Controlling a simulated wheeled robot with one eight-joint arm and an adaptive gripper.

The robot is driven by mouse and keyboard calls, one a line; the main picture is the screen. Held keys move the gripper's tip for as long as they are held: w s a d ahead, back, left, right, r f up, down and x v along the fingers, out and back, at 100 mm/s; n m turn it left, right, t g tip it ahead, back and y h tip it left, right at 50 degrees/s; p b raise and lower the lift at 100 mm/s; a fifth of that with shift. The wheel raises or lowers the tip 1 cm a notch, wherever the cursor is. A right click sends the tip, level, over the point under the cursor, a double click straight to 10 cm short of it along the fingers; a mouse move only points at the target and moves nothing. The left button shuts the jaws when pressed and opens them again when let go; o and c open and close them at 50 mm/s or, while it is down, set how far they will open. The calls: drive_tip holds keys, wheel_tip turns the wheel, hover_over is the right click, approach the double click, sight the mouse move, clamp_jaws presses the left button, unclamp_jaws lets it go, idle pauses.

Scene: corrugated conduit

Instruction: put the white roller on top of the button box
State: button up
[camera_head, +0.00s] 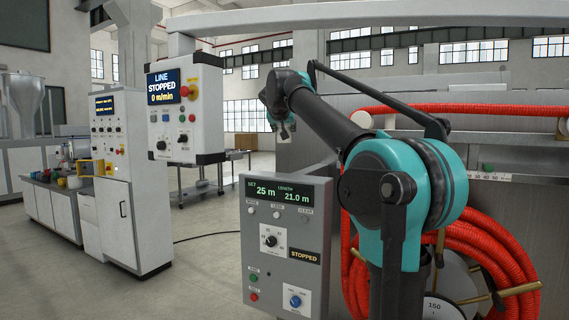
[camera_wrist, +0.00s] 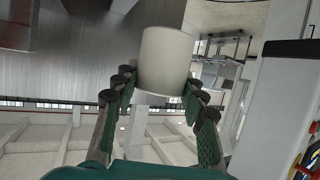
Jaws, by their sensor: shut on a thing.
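The white roller (camera_wrist: 165,62) is a plain off-white cylinder between the fingers of my gripper (camera_wrist: 158,92) in the wrist view. The fingers are shut on its sides and it is held in the air. In the head view my gripper (camera_head: 284,129) is small, beyond the arm, and I cannot make out the roller there. The button box (camera_head: 186,108), a pale box with a LINE STOPPED screen, a red knob and several buttons, hangs left of my gripper. Its top is seen edge-on, under a grey beam. The gripper and the box are apart in the picture.
A grey counter panel (camera_head: 287,246) stands in front. Orange corrugated conduit (camera_head: 471,250) is coiled at the right. Pale round ends (camera_head: 361,120) show along the bench. A white cabinet (camera_head: 128,188) stands at left.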

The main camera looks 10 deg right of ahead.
wheel_tip(320, 180, down, 12)
drive_tip(key=shift+r, duration=0.1)
idle(0.4)
drive_tip(key=o, duration=1.2)
drive_tip(key=shift+s+a+r, duration=0.1)
drive_tip(key=shift+s, duration=0.1)
drive_tip(key=v, duration=1.1)
drive_tip(key=shift+s, duration=0.35)
